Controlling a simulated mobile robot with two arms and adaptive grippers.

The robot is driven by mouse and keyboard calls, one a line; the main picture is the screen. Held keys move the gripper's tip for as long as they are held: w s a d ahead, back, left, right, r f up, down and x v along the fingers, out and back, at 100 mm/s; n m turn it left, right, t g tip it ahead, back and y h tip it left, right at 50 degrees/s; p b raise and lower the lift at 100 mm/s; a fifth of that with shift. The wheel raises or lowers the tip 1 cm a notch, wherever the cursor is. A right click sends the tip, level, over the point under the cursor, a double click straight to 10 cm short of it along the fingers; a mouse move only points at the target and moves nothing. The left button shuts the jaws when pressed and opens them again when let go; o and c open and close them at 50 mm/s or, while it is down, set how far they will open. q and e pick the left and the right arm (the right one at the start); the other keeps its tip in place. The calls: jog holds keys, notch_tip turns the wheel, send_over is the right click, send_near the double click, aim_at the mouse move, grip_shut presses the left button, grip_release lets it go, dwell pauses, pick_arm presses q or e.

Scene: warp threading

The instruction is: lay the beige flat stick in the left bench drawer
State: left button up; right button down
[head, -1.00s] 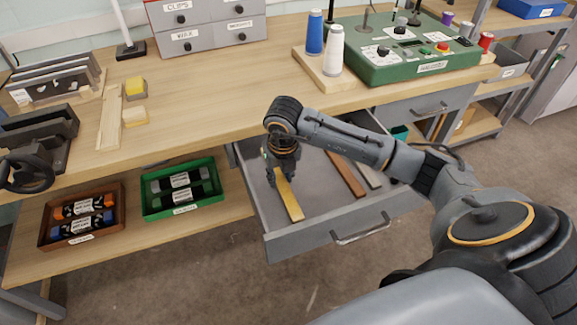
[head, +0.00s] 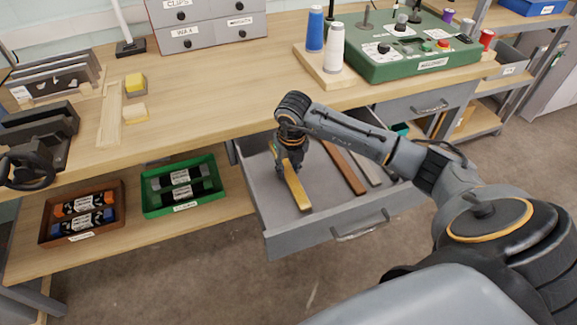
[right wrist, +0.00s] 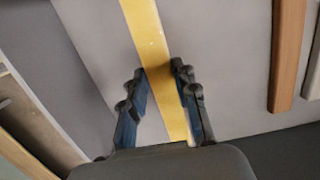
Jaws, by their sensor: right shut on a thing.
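The beige flat stick (head: 297,190), which looks ochre-yellow, is inside the open left bench drawer (head: 300,242). My right gripper (head: 290,168) is down in the drawer, shut on the far part of the stick. In the right wrist view the two fingers stand on either side of the stick (right wrist: 150,35). The stick runs toward the drawer front. I cannot tell whether it touches the drawer floor. My left gripper is not in view.
A brown stick (head: 344,167) and a grey stick (head: 366,168) lie to the right in the drawer. Bare drawer floor shows between the held stick and the brown one. A green tray (head: 183,207) stands on the shelf to the left. The bench top (head: 215,95) is above.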

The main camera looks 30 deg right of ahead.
aim_at(291, 176)
jog(key=c, duration=1)
grip_release()
jog(key=shift+f, duration=0.15)
jog(key=r, duration=0.4)
jog(key=s+r, duration=0.1)
jog(key=r, duration=0.8)
jog(key=shift+s+a+p, duration=0.25)
jog(key=shift+s+p, duration=0.1)
jog(key=shift+p, duration=0.05)
